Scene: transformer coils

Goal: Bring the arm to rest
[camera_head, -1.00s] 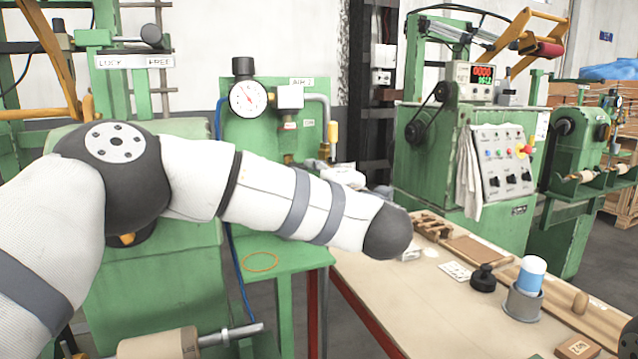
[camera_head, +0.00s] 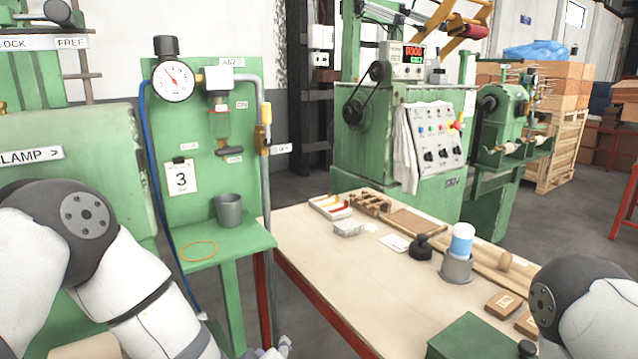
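My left arm comes in from the left and hangs down in front of the green machine, running toward the bottom edge. A small grey part at its lower end (camera_head: 279,348) shows at the bottom edge, too little to tell the finger state. My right arm shows only as a white link and dark joint at the lower right edge. Its gripper is out of view. I see nothing held by either arm.
A wooden-topped table (camera_head: 330,265) carries a blue-and-white cylinder in a grey cup (camera_head: 457,268), a black pot (camera_head: 420,247), wooden blocks and a green box (camera_head: 470,338). A grey cup (camera_head: 229,210) and an orange ring (camera_head: 199,251) sit on the green shelf.

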